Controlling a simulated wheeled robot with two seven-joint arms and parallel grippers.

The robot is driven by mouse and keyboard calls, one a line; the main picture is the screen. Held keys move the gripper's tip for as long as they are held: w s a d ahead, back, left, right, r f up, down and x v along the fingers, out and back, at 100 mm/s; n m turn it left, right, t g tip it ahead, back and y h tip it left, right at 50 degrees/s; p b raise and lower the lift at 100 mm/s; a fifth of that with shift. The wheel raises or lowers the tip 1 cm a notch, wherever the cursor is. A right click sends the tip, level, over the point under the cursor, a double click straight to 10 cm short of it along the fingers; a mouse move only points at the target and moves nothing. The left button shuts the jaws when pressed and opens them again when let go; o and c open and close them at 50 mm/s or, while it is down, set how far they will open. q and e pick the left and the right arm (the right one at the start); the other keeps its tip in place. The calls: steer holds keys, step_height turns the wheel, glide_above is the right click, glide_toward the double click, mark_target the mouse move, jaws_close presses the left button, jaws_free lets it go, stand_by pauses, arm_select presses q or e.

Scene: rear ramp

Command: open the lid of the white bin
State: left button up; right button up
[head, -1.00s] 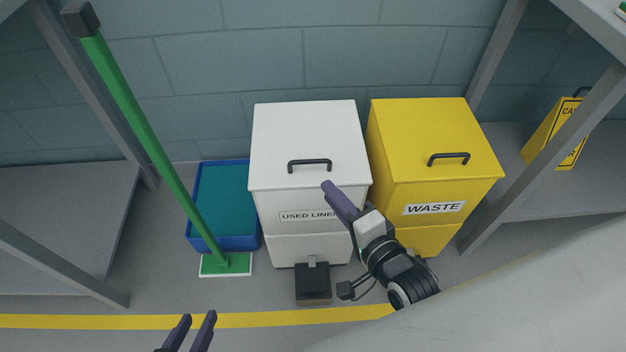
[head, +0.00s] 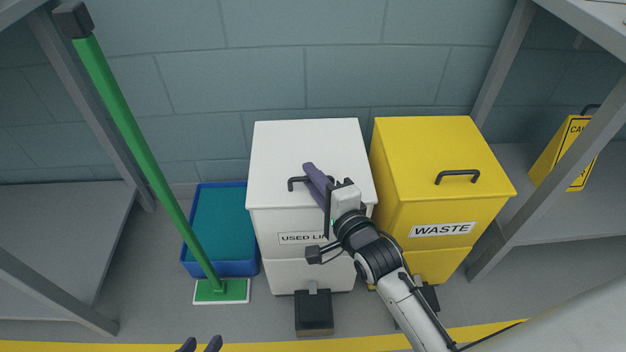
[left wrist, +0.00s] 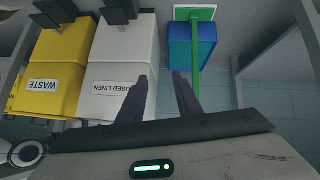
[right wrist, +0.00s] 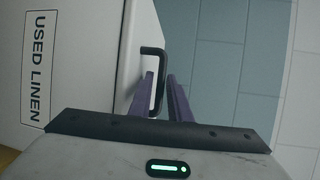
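The white bin (head: 310,223), labelled "USED LINEN", stands against the wall. Its lid (head: 305,145) is down, with a dark bar handle (head: 293,184) near the front edge. My right gripper (head: 312,173) is over the lid at the handle's right part. In the right wrist view the handle (right wrist: 152,51) passes between the fingers (right wrist: 160,82), one on each side of the bar. A small gap shows between them, so the fingers look open around it. My left gripper (head: 200,344) is low at the bottom edge, open and empty in the left wrist view (left wrist: 160,85).
A yellow "WASTE" bin (head: 435,160) stands close on the right. A blue tub (head: 215,230) and a green-handled mop (head: 125,130) are on the left. A black pedal (head: 314,312) sits at the white bin's foot. Grey shelves flank both sides; a yellow caution sign (head: 562,150) is at right.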

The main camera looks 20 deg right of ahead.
jaws_close()
